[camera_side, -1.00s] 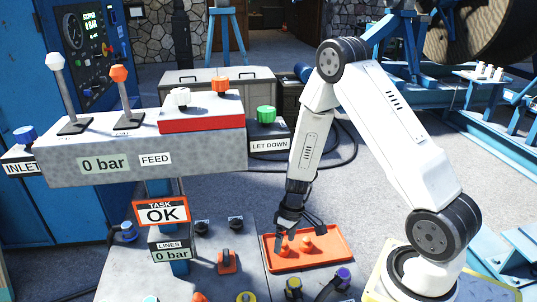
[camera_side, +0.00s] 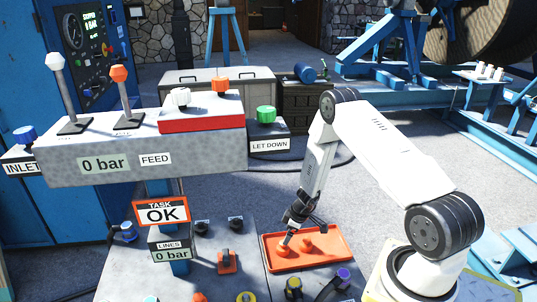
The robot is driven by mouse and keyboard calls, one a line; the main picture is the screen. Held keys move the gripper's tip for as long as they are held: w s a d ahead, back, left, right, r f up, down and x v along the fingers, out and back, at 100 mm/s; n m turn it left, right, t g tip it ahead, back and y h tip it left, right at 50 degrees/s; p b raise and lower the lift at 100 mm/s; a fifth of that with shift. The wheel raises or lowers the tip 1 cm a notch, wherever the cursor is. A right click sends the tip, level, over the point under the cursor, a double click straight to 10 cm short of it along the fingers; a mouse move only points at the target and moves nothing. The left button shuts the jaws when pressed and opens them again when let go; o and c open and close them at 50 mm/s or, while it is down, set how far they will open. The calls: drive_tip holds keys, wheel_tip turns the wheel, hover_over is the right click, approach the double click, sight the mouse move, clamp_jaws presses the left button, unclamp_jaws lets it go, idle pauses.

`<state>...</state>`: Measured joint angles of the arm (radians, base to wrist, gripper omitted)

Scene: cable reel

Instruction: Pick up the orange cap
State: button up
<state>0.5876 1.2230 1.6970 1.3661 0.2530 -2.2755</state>
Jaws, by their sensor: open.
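Two small orange caps lie in the orange tray (camera_side: 333,261) on the bench: a left one (camera_side: 283,252) and a right one (camera_side: 306,245). My gripper (camera_side: 287,239) points down and to the left, with its fingertips at the top of the left cap. The jaws are open. I cannot tell whether the fingers touch that cap, as they are small and partly overlap it in this view.
The feed console (camera_side: 150,150) and its red box (camera_side: 201,120) stand at the left and behind. The tray's right half is empty.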

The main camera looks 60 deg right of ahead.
sight(283, 247)
drive_tip(key=shift+d+f, duration=0.15)
drive_tip(key=shift+d, duration=0.1)
drive_tip(key=shift+x, duration=1.25)
drive_tip(key=shift+f, duration=0.1)
drive_tip(key=shift+x, duration=2.55)
drive_tip(key=shift+c, duration=0.2)
drive_tip(key=shift+d, duration=0.1)
clamp_jaws()
